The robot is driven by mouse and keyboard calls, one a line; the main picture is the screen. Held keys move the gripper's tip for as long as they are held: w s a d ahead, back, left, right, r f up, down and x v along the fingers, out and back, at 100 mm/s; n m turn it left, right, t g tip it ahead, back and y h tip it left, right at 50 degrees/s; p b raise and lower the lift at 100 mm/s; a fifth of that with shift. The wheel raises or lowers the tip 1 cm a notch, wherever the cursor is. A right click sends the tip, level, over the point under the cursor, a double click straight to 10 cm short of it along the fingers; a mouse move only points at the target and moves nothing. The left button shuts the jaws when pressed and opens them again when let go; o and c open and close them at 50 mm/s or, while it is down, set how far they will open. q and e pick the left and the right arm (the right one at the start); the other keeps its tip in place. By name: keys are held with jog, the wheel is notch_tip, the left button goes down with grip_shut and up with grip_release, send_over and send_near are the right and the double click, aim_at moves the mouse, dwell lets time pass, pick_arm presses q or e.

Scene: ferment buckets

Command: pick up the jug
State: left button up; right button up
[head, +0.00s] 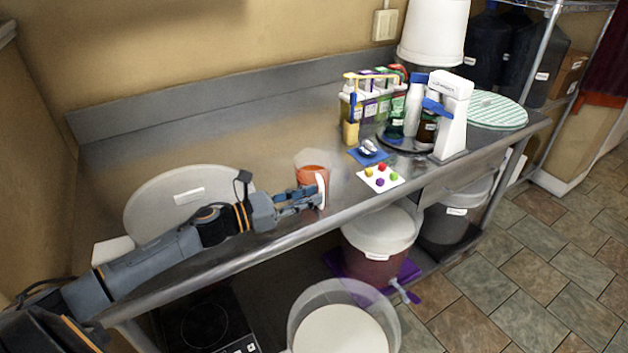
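The jug (312,174) stands upright near the front edge of the steel counter. It is clear with orange contents, and its white handle (321,188) faces the front. My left gripper (310,199) is at the handle, its fingertips touching or just beside it. The fingers look spread a little, but whether they are closed on the handle is too small to tell. My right gripper is not in view.
A large white round lid (185,196) lies behind my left arm. A white card with colored balls (381,178), a blue mat (368,155) and a bottle rack (372,98) are right of the jug. Buckets (380,240) stand below the counter edge.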

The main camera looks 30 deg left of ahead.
aim_at(322, 189)
pick_arm(q)
jog(key=p+x, duration=0.1)
jog(key=x, duration=0.2)
jog(key=shift+w+d, duration=0.15)
jog(key=shift+w, duration=0.1)
jog(key=shift+c, duration=0.4)
grip_shut()
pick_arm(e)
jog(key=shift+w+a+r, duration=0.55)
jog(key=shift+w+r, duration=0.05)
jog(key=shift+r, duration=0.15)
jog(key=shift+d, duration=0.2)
